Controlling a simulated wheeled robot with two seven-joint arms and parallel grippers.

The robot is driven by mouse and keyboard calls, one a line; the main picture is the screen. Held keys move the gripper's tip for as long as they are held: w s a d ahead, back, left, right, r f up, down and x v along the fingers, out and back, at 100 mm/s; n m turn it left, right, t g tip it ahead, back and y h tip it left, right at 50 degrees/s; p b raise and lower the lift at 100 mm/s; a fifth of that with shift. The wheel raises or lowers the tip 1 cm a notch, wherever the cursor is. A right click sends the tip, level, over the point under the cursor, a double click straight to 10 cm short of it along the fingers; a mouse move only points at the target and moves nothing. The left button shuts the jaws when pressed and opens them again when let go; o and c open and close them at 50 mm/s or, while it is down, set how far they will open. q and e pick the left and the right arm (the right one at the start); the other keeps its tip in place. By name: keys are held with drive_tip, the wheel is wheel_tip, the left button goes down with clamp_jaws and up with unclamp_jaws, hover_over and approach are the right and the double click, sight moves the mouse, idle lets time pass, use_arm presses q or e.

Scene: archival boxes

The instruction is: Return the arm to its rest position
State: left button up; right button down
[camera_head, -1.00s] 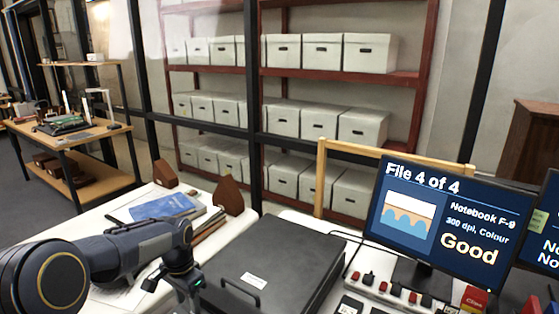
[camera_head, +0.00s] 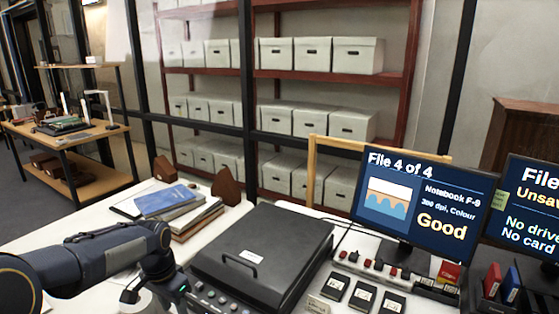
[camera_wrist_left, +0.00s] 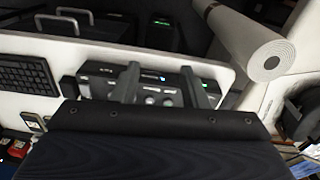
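My left arm (camera_head: 105,255) reaches in from the left in the head view, over the white table (camera_head: 75,223). Its gripper (camera_head: 155,292) points down at the front edge of the picture, left of the black flatbed scanner (camera_head: 262,256). In the left wrist view the two dark fingers (camera_wrist_left: 160,88) stand apart with nothing between them. Below them are grey units with small green lights (camera_wrist_left: 158,100). My right arm and gripper are not in view.
A blue notebook (camera_head: 165,200) lies on a stack of books behind my left arm. Right of the scanner stand a monitor (camera_head: 415,204) reading "File 4 of 4" and several cartridges. A white roll (camera_wrist_left: 258,45) shows in the wrist view. Boxes (camera_head: 357,55) fill the back shelves.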

use_arm(q)
drive_tip(key=s+r+n+t+h, duration=0.25)
drive_tip(key=s+r, duration=0.45)
drive_tip(key=s, duration=0.6)
drive_tip(key=s+d+f+n+t, duration=0.1)
drive_tip(key=s+d+n, duration=0.3)
drive_tip(key=s, duration=1)
drive_tip(key=shift+s+d+t+h, duration=0.15)
drive_tip(key=shift+t+h, duration=0.2)
drive_tip(key=shift+t, duration=0.5)
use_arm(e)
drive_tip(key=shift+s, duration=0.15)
use_arm(q)
drive_tip(key=shift+f, duration=0.1)
